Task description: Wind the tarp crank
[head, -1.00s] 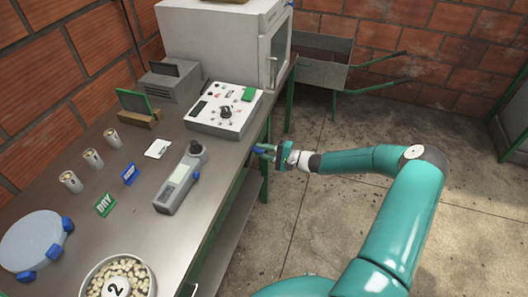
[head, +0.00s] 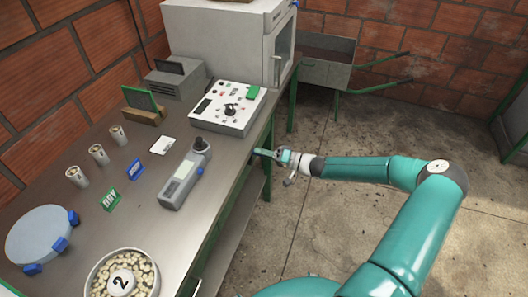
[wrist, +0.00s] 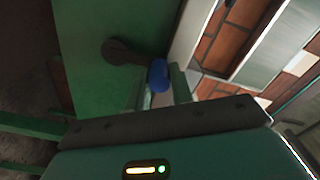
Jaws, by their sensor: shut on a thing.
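The tarp crank shows in the wrist view as a dark crank arm (wrist: 127,53) on a green panel (wrist: 85,75), with a blue handle (wrist: 158,75) at its right end. My gripper (wrist: 160,82) has one finger on each side of the blue handle and is shut on it. In the head view my gripper (head: 262,154) is at the right edge of the bench, below the control box. The crank is hidden there by the gripper and the bench edge.
The metal bench (head: 135,215) fills the left, holding a grey handheld meter (head: 184,178), a control box (head: 226,106), several small cans and a bowl of beans (head: 107,276). A wheelbarrow (head: 325,65) stands behind. The floor to the right is clear.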

